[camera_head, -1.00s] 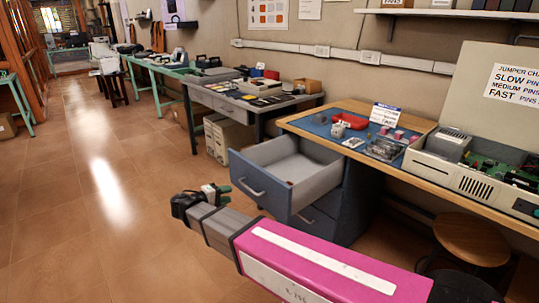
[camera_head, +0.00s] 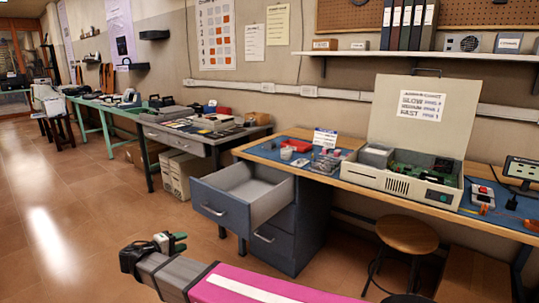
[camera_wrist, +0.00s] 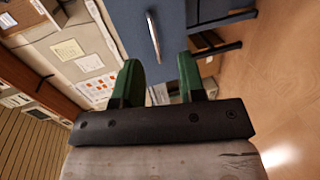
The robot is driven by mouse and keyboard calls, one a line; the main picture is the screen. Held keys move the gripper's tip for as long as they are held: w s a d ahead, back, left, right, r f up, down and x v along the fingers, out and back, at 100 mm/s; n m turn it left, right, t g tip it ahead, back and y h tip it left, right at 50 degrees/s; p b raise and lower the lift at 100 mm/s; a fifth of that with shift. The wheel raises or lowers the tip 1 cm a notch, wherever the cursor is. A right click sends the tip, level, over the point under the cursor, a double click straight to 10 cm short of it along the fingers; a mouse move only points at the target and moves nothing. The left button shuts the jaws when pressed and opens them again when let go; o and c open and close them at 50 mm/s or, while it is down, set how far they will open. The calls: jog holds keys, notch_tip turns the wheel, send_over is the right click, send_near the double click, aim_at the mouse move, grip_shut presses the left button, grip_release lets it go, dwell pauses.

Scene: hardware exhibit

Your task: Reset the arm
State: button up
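My gripper (camera_head: 178,242) has green fingers and sits at the end of my pink and grey arm, low in the head view. In the wrist view my gripper (camera_wrist: 160,82) has its two fingers apart with nothing between them. The blue drawer unit (camera_head: 285,232) stands under the wooden bench, and its top drawer (camera_head: 222,208) is pulled out and looks empty inside. My gripper is in front of and below that drawer, apart from it. The drawer front with its handle (camera_wrist: 153,37) shows beyond the fingertips in the wrist view.
A round wooden stool (camera_head: 407,235) stands under the bench at the right. An opened computer case (camera_head: 405,182), a red tray (camera_head: 296,145) and small parts lie on the bench. A grey table (camera_head: 190,138) stands further left. The tiled floor at left is clear.

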jog(key=w+d+f+m+g+y, duration=0.15)
jog(key=w+d+f+g, duration=0.25)
jog(key=d, duration=0.9)
jog(key=w+d+f+m+g, duration=0.2)
jog(key=w+d+f+g, duration=0.15)
jog(key=d, duration=0.95)
jog(key=s+d+f+m+g+y, duration=0.2)
jog(key=d+m+y, duration=0.1)
jog(key=d, duration=0.9)
jog(key=s+d+f+m+g+y, duration=0.2)
jog(key=s+d+f+m+y, duration=0.1)
jog(key=d, duration=0.9)
jog(key=shift+d+m+y, duration=0.3)
jog(key=shift+m+y, duration=0.15)
jog(key=shift+y, duration=0.6)
jog(key=shift+a+g, duration=0.15)
jog(key=shift+g, duration=0.1)
